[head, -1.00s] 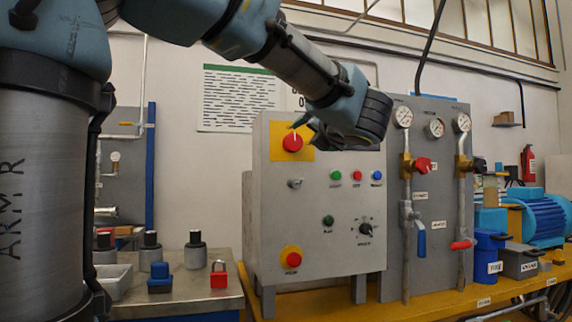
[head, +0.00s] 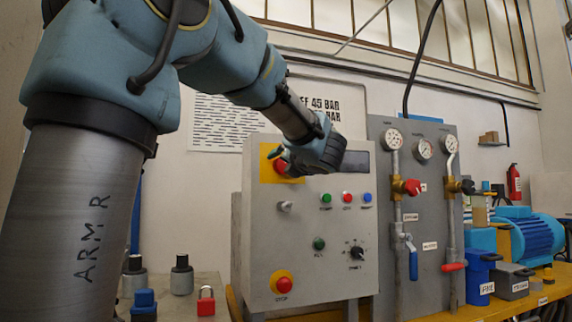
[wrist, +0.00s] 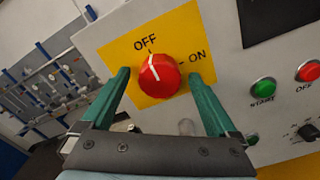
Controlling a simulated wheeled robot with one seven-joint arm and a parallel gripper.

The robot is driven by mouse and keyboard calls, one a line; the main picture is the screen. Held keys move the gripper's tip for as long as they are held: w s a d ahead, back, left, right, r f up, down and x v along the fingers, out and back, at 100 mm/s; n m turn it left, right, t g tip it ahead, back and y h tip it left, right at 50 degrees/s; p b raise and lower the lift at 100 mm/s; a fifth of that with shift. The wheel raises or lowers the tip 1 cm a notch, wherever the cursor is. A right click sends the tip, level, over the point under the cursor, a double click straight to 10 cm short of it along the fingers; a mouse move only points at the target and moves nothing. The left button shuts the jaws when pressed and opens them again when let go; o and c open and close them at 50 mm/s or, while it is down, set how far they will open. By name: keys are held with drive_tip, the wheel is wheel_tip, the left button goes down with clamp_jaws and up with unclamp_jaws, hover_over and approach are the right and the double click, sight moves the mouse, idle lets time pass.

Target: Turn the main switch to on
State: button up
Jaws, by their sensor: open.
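The main switch is a round red knob (wrist: 159,76) with a white pointer line, on a yellow plate (wrist: 183,35) marked OFF and ON. In the wrist view, the line points toward OFF, with ON to the right. My gripper (wrist: 160,80) is open, with one green finger on each side of the knob. Whether the fingers touch it is not clear. In the head view, my gripper (head: 282,160) is at the upper left of the grey control box (head: 310,240) and partly hides the red knob (head: 279,167).
Below the switch are a small grey knob (head: 285,207), coloured buttons, a dark selector (head: 357,253) and a red stop button (head: 283,285). A panel with gauges and valves (head: 379,185) stands to the right. A red padlock (head: 206,303) lies on the left bench.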

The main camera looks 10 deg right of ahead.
drive_tip(key=shift+c, duration=0.4)
drive_tip(key=c, duration=1.3)
drive_tip(key=shift+m, duration=0.3)
drive_tip(key=m+p, duration=0.2)
drive_tip(key=m, duration=0.1)
drive_tip(key=shift+r+m, duration=0.1)
drive_tip(key=shift+m, duration=0.3)
drive_tip(key=m+p, duration=0.2)
drive_tip(key=m, duration=0.2)
drive_tip(key=m+p, duration=0.4)
drive_tip(key=m, duration=0.1)
drive_tip(key=shift+m, duration=0.4)
drive_tip(key=shift+m+p, duration=1.35)
drive_tip(key=shift+m, duration=0.45)
drive_tip(key=shift+f, duration=0.2)
